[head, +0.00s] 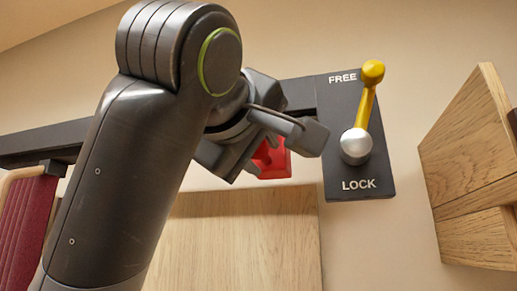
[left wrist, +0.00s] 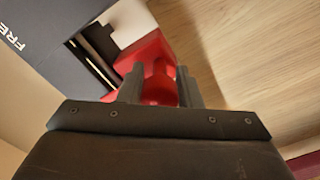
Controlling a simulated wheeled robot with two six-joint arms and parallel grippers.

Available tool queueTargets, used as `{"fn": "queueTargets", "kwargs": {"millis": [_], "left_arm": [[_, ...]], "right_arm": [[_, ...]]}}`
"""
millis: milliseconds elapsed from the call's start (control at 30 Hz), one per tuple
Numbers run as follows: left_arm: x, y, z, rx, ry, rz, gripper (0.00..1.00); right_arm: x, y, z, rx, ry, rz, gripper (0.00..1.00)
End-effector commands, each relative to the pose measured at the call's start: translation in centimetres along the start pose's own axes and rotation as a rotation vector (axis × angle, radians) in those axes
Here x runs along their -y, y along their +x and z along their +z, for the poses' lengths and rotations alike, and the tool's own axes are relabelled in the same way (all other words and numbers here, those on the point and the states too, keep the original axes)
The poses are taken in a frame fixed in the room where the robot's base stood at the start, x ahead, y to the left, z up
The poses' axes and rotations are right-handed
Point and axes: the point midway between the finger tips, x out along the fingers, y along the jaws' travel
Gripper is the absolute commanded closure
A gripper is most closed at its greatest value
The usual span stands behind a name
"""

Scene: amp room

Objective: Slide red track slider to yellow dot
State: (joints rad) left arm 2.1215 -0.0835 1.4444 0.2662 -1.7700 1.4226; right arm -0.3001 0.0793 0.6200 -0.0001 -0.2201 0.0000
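The red track slider (head: 272,160) shows in the head view below the dark rail, mostly hidden behind my left gripper (head: 275,150). In the left wrist view the red slider (left wrist: 150,50) lies ahead of and between the two grey fingers of my left gripper (left wrist: 160,88). The fingers stand apart on either side of its red part; whether they press on it I cannot tell. A dark rail (head: 40,143) runs along the wall behind my arm. I see no yellow dot; my arm hides much of the rail. My right gripper is in neither view.
A dark plate (head: 380,182) marked FREE and LOCK stands right of the slider, with a yellow lever (head: 365,105) and silver hub (head: 356,146). Wooden panels stand below (head: 240,240) and at right (head: 465,150). A dark red padded thing (head: 25,225) is at lower left.

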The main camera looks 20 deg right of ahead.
Motion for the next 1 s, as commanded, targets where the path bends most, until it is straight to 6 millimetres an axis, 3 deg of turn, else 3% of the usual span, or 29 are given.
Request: {"fn": "queueTargets", "kwargs": {"millis": [33, 233, 867, 900, 1000], "left_arm": [[0.0, 0.0, 0.0, 0.0, 0.0, 0.0, 0.75], [0.0, 0.0, 0.0, 0.0, 0.0, 0.0, 1.0], [1.1, 0.0, -1.5, -0.001, 0.0, -0.001, 1.0], [1.1, 0.0, -1.5, -0.001, 0.0, -0.001, 0.67], [1.1, 0.0, -1.5, -0.001, 0.0, -0.001, 0.54]], "right_arm": [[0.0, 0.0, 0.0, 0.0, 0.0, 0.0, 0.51], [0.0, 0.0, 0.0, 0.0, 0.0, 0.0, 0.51], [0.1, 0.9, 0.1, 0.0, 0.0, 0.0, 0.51], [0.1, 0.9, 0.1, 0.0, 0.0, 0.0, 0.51], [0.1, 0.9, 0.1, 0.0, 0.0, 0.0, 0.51]]}}
